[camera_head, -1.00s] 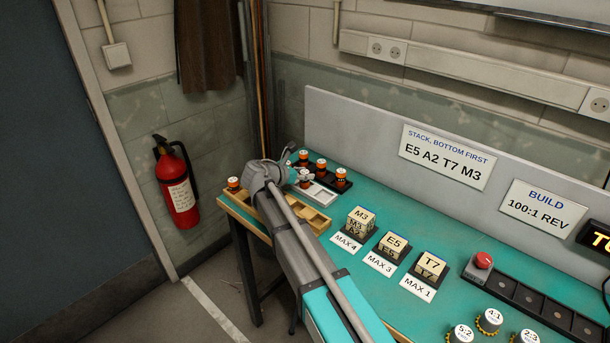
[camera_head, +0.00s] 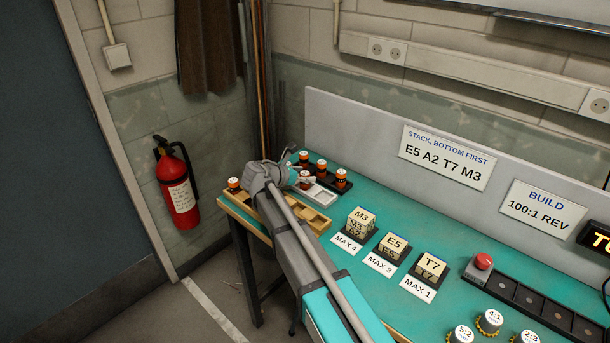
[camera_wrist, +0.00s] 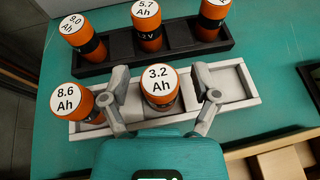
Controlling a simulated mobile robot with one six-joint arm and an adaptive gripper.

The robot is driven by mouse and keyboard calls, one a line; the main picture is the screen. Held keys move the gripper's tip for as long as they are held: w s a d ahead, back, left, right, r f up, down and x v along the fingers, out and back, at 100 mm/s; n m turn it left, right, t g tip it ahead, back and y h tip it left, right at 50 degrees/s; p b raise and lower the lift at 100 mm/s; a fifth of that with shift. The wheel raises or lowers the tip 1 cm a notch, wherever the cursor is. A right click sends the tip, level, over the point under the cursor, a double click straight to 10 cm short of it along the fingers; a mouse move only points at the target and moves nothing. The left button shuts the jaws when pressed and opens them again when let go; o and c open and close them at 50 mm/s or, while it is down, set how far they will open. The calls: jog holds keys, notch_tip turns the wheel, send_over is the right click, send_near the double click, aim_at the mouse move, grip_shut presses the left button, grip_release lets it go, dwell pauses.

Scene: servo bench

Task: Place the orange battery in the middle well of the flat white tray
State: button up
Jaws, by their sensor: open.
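The flat white tray (camera_wrist: 237,78) lies on the teal bench; it also shows in the head view (camera_head: 322,197). An orange battery marked 3.2 Ah (camera_wrist: 158,88) stands upright at its middle well, its base partly hidden. My gripper (camera_wrist: 166,92) is open, one finger on each side of this battery, with a visible gap at least on the right. In the head view my gripper (camera_head: 301,180) is at the tray, partly covering it. Another orange battery marked 8.6 Ah (camera_wrist: 71,100) stands in the left well. The right well is empty.
A black tray (camera_wrist: 180,37) behind holds several orange batteries, including 9.0 Ah (camera_wrist: 80,32) and 5.7 Ah (camera_wrist: 147,24). A wooden tray (camera_head: 305,222) at the bench edge holds a battery (camera_head: 233,184). Block stacks (camera_head: 360,221) stand to the right.

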jog(key=p+v, duration=0.4)
jog(key=v, duration=0.8)
jog(key=shift+a, duration=0.1)
dwell(0.4)
